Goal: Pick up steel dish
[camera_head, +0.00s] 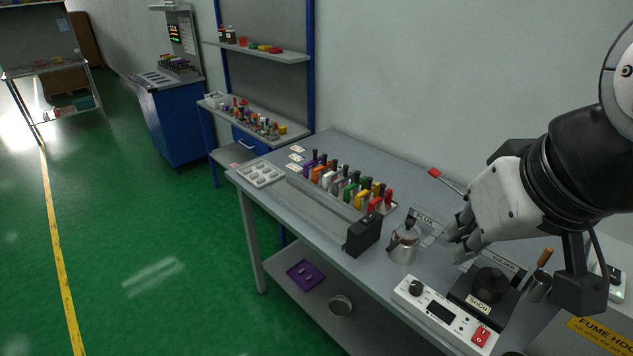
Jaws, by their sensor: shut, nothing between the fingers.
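A small round metal dish (340,306), which looks like the steel dish, lies on the lower shelf (300,318) under the workbench. My gripper (456,248) is above the bench top, at the right of the picture, just right of a small metal pot (405,243). It is shut and holds nothing. The dish is lower and to the left of my gripper, well apart from it. The bench edge lies between them.
A purple tray (306,274) is left of the dish. On the bench stand a row of coloured-handled tools (345,183), a black block (364,235) and a white control box (440,312). Open green floor (150,250) lies to the left.

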